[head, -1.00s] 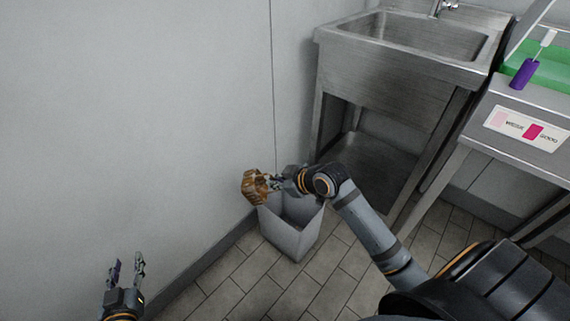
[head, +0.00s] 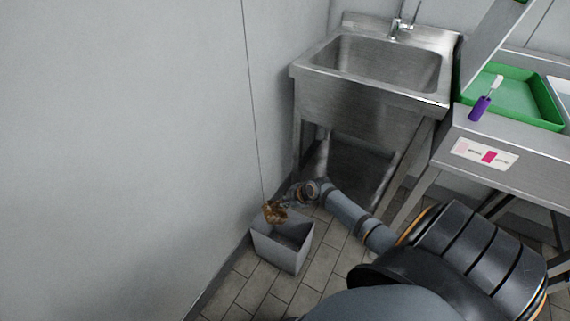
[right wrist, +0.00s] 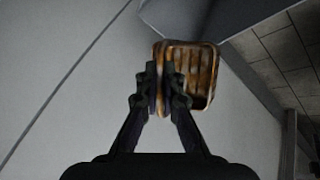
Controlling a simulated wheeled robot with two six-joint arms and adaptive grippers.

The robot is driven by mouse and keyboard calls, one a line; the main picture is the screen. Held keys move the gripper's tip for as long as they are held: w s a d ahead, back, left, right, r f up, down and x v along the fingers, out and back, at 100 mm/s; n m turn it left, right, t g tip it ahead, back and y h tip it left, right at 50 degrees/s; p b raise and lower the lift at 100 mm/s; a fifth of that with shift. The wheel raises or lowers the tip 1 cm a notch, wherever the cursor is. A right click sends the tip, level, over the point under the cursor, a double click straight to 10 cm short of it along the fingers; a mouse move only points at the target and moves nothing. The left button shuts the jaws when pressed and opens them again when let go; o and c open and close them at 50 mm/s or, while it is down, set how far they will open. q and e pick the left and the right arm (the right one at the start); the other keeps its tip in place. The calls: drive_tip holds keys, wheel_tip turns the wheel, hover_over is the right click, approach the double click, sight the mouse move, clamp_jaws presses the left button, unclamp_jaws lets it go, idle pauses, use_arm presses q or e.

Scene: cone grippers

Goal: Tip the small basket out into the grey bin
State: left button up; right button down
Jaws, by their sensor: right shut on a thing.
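The small brown basket (head: 274,212) is in my right gripper (head: 284,203), over the back rim of the grey bin (head: 277,254) in the head view. The basket looks tilted; it is too small there to tell what it holds. In the right wrist view the slatted basket (right wrist: 204,62) sits between and beyond the fingertips of my right gripper (right wrist: 165,80), which are shut on its near wall. The grey bin stands upright on the floor, and its inside looks dark and empty. My left gripper is out of view.
The bin stands close to the grey wall (head: 150,140). A steel sink (head: 350,100) is behind it to the right. A steel table with a green tray (head: 530,95) and a purple-handled tool (head: 479,108) is at the right. Tiled floor (head: 270,300) is clear in front.

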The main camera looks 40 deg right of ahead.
sight(274, 204)
drive_tip(key=h+p, duration=0.1)
drive_tip(key=a+r+h+p, duration=0.1)
drive_tip(key=a+r+p, duration=0.1)
drive_tip(key=shift+w+a+r+n+g+h+p, duration=0.25)
drive_tip(key=shift+w+n+g+h+p, duration=0.05)
drive_tip(key=shift+n+h+p, duration=0.1)
drive_tip(key=shift+w+a+r+h, duration=0.1)
drive_tip(key=shift+a+h, duration=0.25)
drive_tip(key=shift+h, duration=0.05)
drive_tip(key=shift+a+r+h+b, duration=0.1)
drive_tip(key=shift+a+h+b, duration=0.3)
drive_tip(key=shift+b, duration=0.2)
drive_tip(key=shift+w+a+r+n+g+h+p, duration=0.1)
drive_tip(key=shift+a+r+n+g+h+p, duration=0.2)
drive_tip(key=shift+r+n+h+p, duration=0.15)
drive_tip(key=shift+w+a+r+h, duration=0.2)
drive_tip(key=shift+a+h, duration=0.3)
drive_tip(key=shift+h, duration=0.25)
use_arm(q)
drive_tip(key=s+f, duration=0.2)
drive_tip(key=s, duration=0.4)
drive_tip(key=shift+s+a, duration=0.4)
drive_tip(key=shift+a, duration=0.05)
use_arm(e)
drive_tip(key=shift+a+r+n+h, duration=0.1)
drive_tip(key=shift+a+n+h, duration=0.15)
drive_tip(key=shift+h, duration=0.15)
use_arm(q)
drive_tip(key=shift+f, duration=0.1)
